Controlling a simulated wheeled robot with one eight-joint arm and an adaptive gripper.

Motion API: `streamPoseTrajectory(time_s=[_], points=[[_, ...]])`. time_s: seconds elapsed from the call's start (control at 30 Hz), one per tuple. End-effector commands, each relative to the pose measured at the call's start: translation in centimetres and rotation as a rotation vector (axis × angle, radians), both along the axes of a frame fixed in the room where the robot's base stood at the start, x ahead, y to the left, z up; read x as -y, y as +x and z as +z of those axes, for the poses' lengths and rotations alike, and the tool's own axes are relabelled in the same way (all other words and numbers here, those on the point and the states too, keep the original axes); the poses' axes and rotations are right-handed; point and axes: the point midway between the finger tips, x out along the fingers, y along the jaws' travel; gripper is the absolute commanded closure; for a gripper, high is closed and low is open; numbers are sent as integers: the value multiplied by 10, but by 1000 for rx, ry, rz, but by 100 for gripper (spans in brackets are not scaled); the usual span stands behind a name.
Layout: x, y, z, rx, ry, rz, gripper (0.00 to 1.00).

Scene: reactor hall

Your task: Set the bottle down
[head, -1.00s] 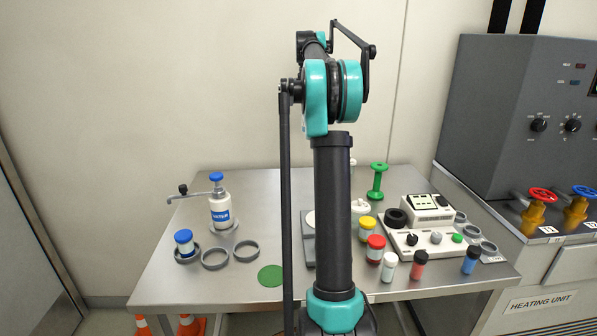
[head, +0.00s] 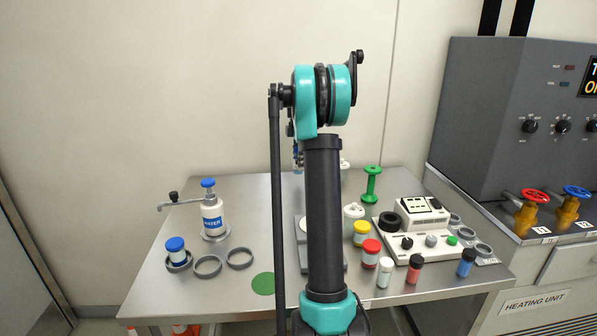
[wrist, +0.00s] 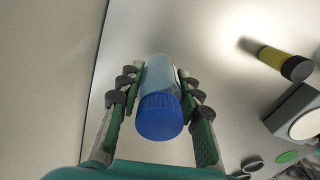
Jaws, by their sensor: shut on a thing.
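The bottle (wrist: 158,75) has a pale blue, translucent body and a ribbed blue cap (wrist: 160,117). In the wrist view it sits between the two fingers of my gripper (wrist: 160,88), which is shut on it, cap toward the camera. The grey tabletop lies beyond it; I cannot tell whether its base touches the table. In the head view my arm hides most of the gripper and bottle; a small part shows just left of the arm, near the table's back edge.
A yellow-and-black cylinder (wrist: 278,60) is right of the bottle in the wrist view. On the table (head: 225,300) are a water dispenser (head: 212,218), empty rings (head: 207,275), a green disc (head: 263,284), a green spool (head: 371,185), and several jars and vials at right.

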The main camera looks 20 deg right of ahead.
Motion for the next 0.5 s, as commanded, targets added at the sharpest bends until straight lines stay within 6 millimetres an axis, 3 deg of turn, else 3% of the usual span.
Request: streamPoseTrajectory(time_s=[0.3,0.5], points=[[0,0,-34,0,0,0,95],[0,0,-39,0,0,0,95]])
